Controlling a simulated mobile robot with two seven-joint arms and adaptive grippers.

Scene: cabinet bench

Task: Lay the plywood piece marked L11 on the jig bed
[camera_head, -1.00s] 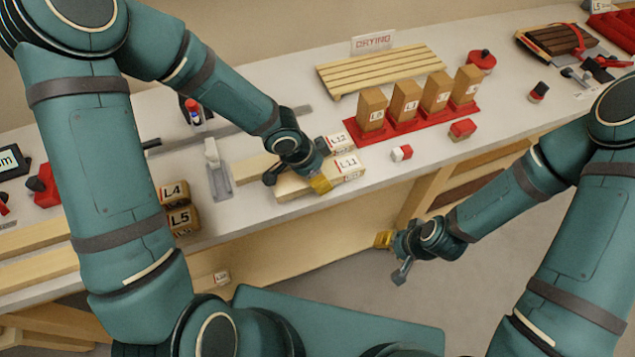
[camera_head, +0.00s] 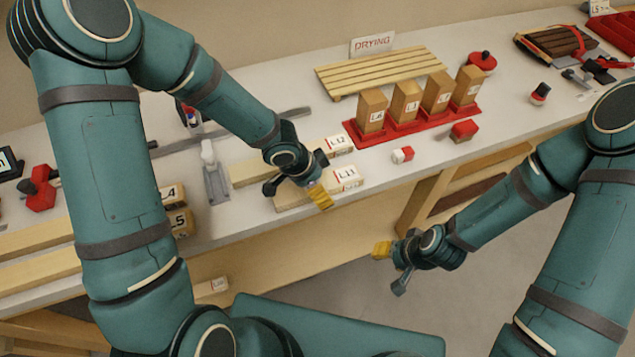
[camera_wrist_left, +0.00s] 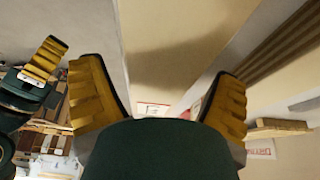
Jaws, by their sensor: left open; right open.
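The plywood piece marked L11 (camera_head: 346,176) lies near the front edge of the bench, its label end to the right. The similar piece L12 (camera_head: 339,144) lies just behind it, with a narrow gap between. My left gripper (camera_head: 319,187) is open at L11, a yellow finger pad in front of the piece. The arm hides part of L11, and I cannot tell whether the pads touch it. The left wrist view shows the two yellow fingers (camera_wrist_left: 160,95) spread apart. My right gripper (camera_head: 384,251) is open and empty in front of the bench. I cannot clearly identify the jig bed.
A grey toggle clamp (camera_head: 214,178) stands left of the pieces. Blocks L4 and L5 (camera_head: 178,221) are partly behind my left arm. Several upright wooden blocks stand in a red holder (camera_head: 400,130), before a slatted drying rack (camera_head: 382,72). A small red-and-white block (camera_head: 403,155) lies right of L11.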

